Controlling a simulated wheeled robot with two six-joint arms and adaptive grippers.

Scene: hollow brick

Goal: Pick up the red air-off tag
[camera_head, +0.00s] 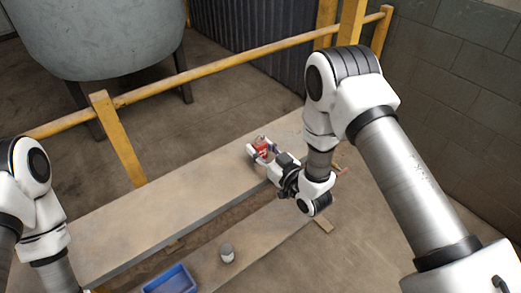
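The red tag (261,147) is a small red piece with a pale marking, over the far plank near its right end. My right gripper (262,151) is at the tag, with one finger on each side of it. The tag fills most of the space between the fingertips. I cannot tell whether the fingers press on it or whether it is clear of the plank. My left arm comes in at the left edge; its gripper is out of the picture below.
The far plank (150,215) is mostly bare. On the near plank stand a small grey cup (227,253) and a blue bin (170,281). A yellow railing (200,70) runs behind, with a large grey tank (95,35) beyond it. A block wall (450,110) stands at right.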

